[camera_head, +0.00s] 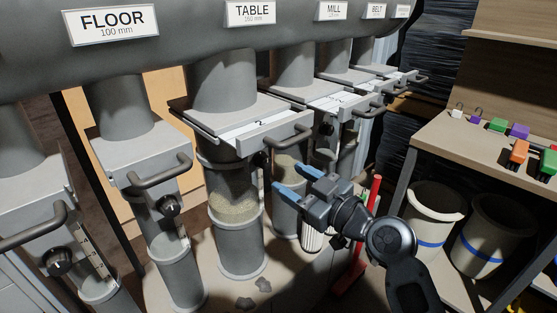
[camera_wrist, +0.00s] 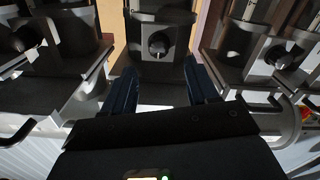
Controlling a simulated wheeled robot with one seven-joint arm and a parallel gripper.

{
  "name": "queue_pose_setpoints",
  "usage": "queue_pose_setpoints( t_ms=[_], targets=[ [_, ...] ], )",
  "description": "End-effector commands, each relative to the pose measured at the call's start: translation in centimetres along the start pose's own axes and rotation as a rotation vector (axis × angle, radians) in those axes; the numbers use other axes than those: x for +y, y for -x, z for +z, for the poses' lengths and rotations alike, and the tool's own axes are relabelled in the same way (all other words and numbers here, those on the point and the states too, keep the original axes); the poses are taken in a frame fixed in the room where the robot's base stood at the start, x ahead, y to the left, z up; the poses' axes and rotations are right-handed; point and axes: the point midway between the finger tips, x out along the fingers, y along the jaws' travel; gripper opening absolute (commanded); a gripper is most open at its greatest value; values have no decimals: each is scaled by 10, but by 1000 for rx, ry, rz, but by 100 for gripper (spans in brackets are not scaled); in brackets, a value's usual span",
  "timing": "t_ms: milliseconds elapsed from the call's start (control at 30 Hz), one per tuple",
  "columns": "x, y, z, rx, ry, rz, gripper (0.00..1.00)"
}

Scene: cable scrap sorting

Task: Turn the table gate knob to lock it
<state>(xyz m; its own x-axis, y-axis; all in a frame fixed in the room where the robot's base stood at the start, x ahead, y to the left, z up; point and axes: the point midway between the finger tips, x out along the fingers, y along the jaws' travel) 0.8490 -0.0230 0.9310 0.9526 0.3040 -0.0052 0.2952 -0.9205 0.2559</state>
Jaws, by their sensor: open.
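The table gate (camera_head: 250,122) sits under the TABLE sign (camera_head: 249,12) in the head view. The table gate knob (camera_head: 261,159) is a small dark knob below the handle. My gripper (camera_head: 294,182) is open and empty, with blue fingers pointing towards the knob from the lower right, apart from it. In the wrist view a dark round knob (camera_wrist: 159,44) lies ahead, between and beyond the two fingertips (camera_wrist: 162,72). The knob's turn angle is too small to tell.
Neighbouring gates with handles and knobs stand close on both sides: the FLOOR gate (camera_head: 140,150) at left, the MILL gate (camera_head: 340,105) at right. A red upright bar (camera_head: 366,225) stands beside my arm. White buckets (camera_head: 434,215) and a bench (camera_head: 470,140) with coloured pieces are at right.

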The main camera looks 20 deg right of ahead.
Motion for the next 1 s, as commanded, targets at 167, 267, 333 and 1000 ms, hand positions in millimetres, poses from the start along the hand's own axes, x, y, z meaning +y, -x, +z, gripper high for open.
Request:
queue_pose_setpoints(
  t_ms=[167, 267, 333, 1000],
  targets=[
    [1, -15, -5, 9, 2, -6, 58],
    [1, -29, -6, 8, 2, -6, 58],
    [1, -40, -5, 8, 1, -5, 58],
    [1, -81, -3, 6, 2, -3, 58]
  ],
)
